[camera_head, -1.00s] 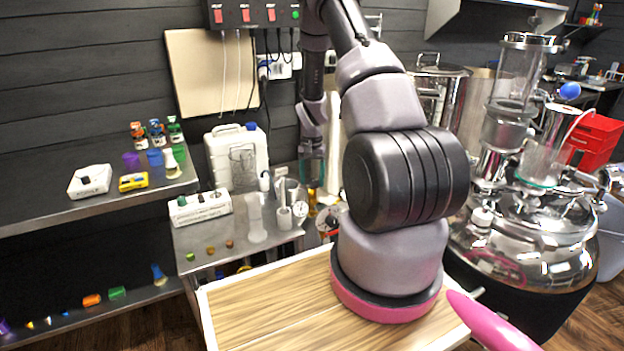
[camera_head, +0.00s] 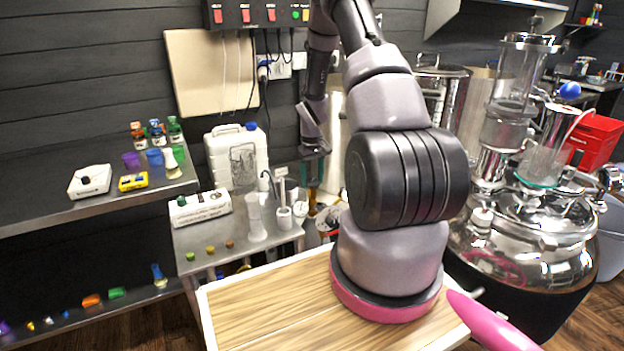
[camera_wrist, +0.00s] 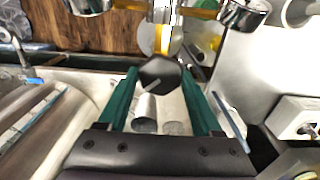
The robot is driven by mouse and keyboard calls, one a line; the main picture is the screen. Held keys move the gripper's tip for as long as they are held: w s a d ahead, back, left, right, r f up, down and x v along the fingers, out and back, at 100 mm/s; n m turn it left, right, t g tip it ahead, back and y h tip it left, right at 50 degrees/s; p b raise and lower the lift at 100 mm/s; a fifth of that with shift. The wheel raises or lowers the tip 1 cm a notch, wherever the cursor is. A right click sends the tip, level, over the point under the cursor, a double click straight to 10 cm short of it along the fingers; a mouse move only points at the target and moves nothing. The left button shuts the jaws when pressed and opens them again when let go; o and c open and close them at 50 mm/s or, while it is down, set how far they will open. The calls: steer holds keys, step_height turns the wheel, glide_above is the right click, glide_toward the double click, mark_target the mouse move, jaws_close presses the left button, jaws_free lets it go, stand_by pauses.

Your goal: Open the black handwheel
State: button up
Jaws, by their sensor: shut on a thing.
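The black handwheel (camera_wrist: 160,74) is a dark, faceted knob between the tips of my gripper's green fingers in the wrist view. My gripper (camera_wrist: 160,82) is shut on it, with one finger on each side. A pale line, perhaps a slot or pin, crosses the knob's face. In the head view, my gripper (camera_head: 312,176) points down behind the steel side table. The handwheel cannot be clearly made out there. Amber and metal parts show just below the fingers.
A steel side table (camera_head: 222,240) holds a white box (camera_head: 200,207) and small cylinders. A white jug (camera_head: 237,158) stands behind. A shiny steel vessel (camera_head: 530,245) with glassware stands at right. A shelf with bottles is at left.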

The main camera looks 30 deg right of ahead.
mark_target(312, 181)
stand_by(0.3)
steer(key=o, duration=1.3)
steer(key=shift+o, duration=0.2)
steer(key=shift+r, duration=0.1)
step_height(312, 181, up, 11)
steer(key=shift+f, duration=0.2)
